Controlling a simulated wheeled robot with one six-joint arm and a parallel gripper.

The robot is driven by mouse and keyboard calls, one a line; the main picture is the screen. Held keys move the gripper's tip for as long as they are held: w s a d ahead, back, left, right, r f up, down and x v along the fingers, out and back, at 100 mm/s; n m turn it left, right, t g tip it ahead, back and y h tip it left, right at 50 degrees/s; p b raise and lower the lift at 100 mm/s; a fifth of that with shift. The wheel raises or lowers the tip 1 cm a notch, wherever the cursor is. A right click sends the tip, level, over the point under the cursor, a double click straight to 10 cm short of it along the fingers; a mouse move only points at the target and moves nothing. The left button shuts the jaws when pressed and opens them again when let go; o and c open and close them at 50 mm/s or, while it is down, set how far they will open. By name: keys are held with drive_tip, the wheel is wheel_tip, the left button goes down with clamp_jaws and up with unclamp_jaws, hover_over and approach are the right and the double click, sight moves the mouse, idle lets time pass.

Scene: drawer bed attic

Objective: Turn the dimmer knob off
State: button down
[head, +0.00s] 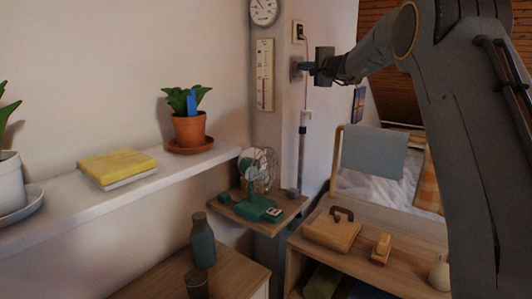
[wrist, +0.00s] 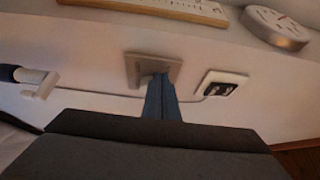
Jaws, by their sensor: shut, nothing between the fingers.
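The dimmer's square grey-beige plate (wrist: 135,66) is on the wall in the wrist view; it also shows in the head view (head: 294,68), on the narrow wall strip. My gripper (head: 304,66) reaches it from the right in the head view. In the wrist view the blue-grey fingers of my gripper (wrist: 160,80) are together, with their tips at the plate's middle. The dimmer's knob is mostly hidden by the fingertips. I cannot tell whether the tips touch it or how far it is turned.
A socket with a plug (wrist: 222,86) is close beside the plate, its cable running along the wall. A thermometer board (head: 265,75) and round dial (head: 263,11) hang nearby. A green fan (head: 258,180) stands on a small shelf below.

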drive_tip(key=shift+w+f, duration=0.1)
idle(0.6)
drive_tip(key=shift+f+b, duration=0.65)
drive_tip(key=shift+b, duration=2.65)
drive_tip(key=shift+d+f+b, duration=0.1)
drive_tip(key=shift+f+b, duration=0.55)
drive_tip(key=shift+b, duration=1.9)
drive_tip(key=shift+s+a+f+b, duration=0.15)
drive_tip(key=shift+s+a+b, duration=0.1)
drive_tip(key=shift+b, duration=0.55)
drive_tip(key=s+d+b, duration=0.3)
drive_tip(key=d, duration=0.2)
drive_tip(key=shift+s, duration=0.3)
drive_tip(key=shift+a, duration=0.1)
